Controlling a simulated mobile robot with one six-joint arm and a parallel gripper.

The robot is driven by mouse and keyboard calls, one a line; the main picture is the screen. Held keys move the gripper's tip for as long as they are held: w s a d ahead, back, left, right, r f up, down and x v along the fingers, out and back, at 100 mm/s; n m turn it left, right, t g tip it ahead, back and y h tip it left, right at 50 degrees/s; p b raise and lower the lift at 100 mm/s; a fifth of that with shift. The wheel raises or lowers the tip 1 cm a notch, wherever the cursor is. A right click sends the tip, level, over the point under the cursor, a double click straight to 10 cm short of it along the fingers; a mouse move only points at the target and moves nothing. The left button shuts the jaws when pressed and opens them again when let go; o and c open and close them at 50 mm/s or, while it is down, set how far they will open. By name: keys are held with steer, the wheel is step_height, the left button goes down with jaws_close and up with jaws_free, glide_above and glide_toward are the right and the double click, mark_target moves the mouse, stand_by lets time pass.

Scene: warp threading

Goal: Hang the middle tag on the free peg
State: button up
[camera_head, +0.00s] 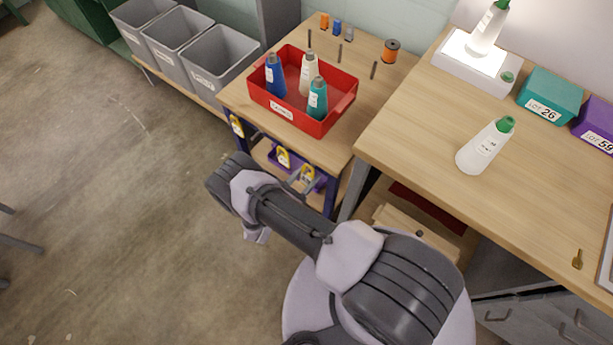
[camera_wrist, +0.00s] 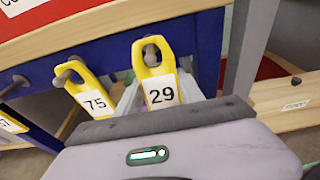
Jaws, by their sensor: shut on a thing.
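The tags are yellow-topped with white labels and hang along the blue front rail (camera_wrist: 108,62) of the small table. Tag 29 (camera_wrist: 160,90) is between the fingers of my gripper (camera_wrist: 163,97), which is shut on it. A peg end (camera_wrist: 150,50) shows in its loop; I cannot tell how far the loop is on the peg. Tag 75 (camera_wrist: 92,98) hangs on the peg to its left. A bare peg (camera_wrist: 14,86) is further left. Another tag (camera_wrist: 10,122) is cut off at the left edge. In the head view, tags (camera_head: 237,125) and (camera_head: 283,158) hang left of my gripper (camera_head: 303,182).
A red tray (camera_head: 334,116) with several bottles stands on the small table above the rail. A purple bin (camera_head: 318,182) sits beneath. A large workbench (camera_head: 420,135) is to the right, its leg near the rail. Grey bins (camera_head: 222,62) stand at the left; the floor before them is clear.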

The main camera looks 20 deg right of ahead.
steer(key=o, duration=1.4)
